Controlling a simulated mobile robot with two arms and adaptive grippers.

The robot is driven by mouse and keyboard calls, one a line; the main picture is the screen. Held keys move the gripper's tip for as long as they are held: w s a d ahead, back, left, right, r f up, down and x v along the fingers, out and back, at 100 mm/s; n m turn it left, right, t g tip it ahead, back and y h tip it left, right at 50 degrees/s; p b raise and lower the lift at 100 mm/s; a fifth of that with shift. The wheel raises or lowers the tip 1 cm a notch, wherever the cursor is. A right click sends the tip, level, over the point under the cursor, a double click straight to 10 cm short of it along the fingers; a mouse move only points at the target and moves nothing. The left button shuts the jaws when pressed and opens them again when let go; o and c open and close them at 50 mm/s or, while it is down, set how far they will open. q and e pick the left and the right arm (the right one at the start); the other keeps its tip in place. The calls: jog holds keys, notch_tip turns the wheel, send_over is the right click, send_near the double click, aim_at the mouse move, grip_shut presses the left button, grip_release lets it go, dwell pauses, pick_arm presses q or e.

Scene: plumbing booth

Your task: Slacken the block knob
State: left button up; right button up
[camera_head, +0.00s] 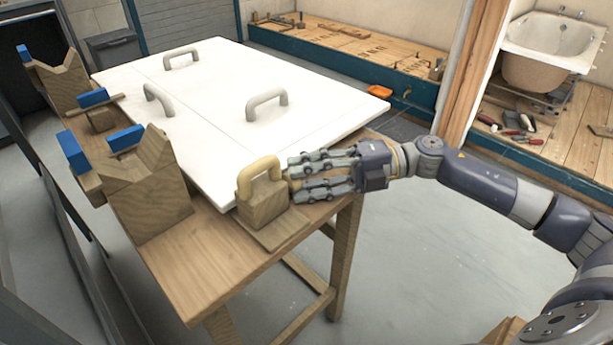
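A wooden block (262,208) with a pale tan, arch-shaped handle (244,178) on top stands on a small wooden base at the near right corner of the workbench. My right gripper (292,178) reaches in from the right, level with the block's right side. Its two fingers lie one above the other with a gap between them, and their tips are at or very near the block. A small tan part shows between the fingertips, mostly hidden by them. I cannot tell whether the fingers press on it. My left gripper is not in view.
A white panel (220,115) with several grey handles covers much of the bench. Notched wooden stands with blue-topped clamps (125,138) line the bench's left side. The grey floor (410,250) right of the bench is open. A bathtub (545,50) and loose tools lie beyond.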

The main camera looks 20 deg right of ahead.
jog(key=v, duration=1.2)
